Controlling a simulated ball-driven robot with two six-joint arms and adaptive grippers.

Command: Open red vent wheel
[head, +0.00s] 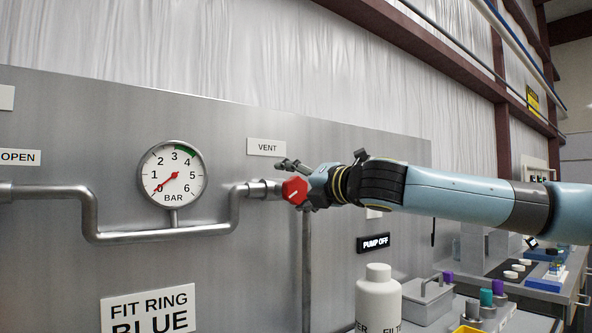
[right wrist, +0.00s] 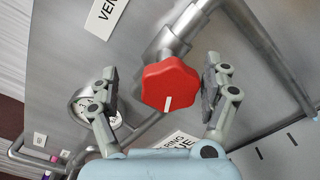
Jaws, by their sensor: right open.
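The red vent wheel (head: 294,191) is a faceted knob with a white mark, on the end of a steel pipe under the VENT label (head: 266,147). In the right wrist view the wheel (right wrist: 170,85) lies between the two fingers of my right gripper (right wrist: 160,72). The fingers are spread, with a visible gap on each side of the wheel. In the head view the right gripper (head: 292,184) reaches in from the right, and one finger shows above the wheel. My left gripper is in neither view.
A pressure gauge (head: 173,174) reads near 0 bar on the steel panel (head: 270,270). The pipe (head: 160,234) runs left of the wheel. A PUMP OFF sign (head: 375,243) is below my right arm. A white bottle (head: 378,295) and a grey lidded box (head: 428,299) stand lower right.

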